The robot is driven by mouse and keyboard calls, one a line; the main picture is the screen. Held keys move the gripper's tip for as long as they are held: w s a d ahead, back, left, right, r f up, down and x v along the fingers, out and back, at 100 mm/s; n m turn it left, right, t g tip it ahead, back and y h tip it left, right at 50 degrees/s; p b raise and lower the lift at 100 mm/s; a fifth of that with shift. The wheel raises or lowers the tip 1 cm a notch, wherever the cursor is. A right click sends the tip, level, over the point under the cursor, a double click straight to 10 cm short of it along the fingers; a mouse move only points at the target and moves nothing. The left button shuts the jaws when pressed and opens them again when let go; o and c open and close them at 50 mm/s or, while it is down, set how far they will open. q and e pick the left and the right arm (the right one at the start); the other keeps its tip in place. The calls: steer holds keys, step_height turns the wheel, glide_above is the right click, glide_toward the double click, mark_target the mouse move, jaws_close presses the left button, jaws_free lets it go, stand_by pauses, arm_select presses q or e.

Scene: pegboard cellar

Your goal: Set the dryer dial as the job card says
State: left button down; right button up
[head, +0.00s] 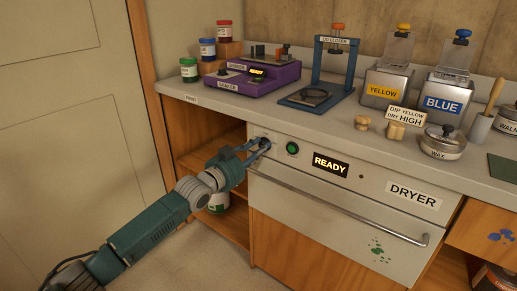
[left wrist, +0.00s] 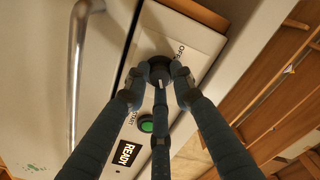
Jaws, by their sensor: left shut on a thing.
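The dryer (head: 330,215) is a pale front panel under the counter, with a handle bar, a lit READY display (head: 331,165) and a green start button (head: 292,148). Its dial (left wrist: 160,68) is a dark round knob with a light pointer line, beside an OFF label (left wrist: 181,50). My left gripper (head: 262,147) is shut on the dial, its fingers around the knob; they hide much of it and the other dial markings. The job card (head: 406,115) reads "DIP YELLOW DRY HIGH" on the counter. My right gripper is out of view.
The dryer's handle bar (head: 340,208) sticks out below the controls. Open shelves (head: 220,160) lie left of the dryer.

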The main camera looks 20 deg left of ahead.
arm_select(q)
steer(key=shift+a+r+m+p, duration=0.1)
steer(key=shift+m+p, duration=0.3)
steer(key=shift+m, duration=0.1)
steer(key=shift+m+p, duration=0.6)
steer(key=shift+m, duration=0.2)
steer(key=shift+f, duration=0.25)
steer(key=c, duration=1.5)
jaws_free()
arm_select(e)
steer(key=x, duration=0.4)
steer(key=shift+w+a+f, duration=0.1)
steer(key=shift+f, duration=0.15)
arm_select(q)
steer(key=shift+s, duration=0.1)
steer(key=v, duration=1.1)
steer(key=shift+s+a+r, duration=0.1)
steer(key=shift+s+a, duration=0.05)
steer(key=shift+s, duration=0.25)
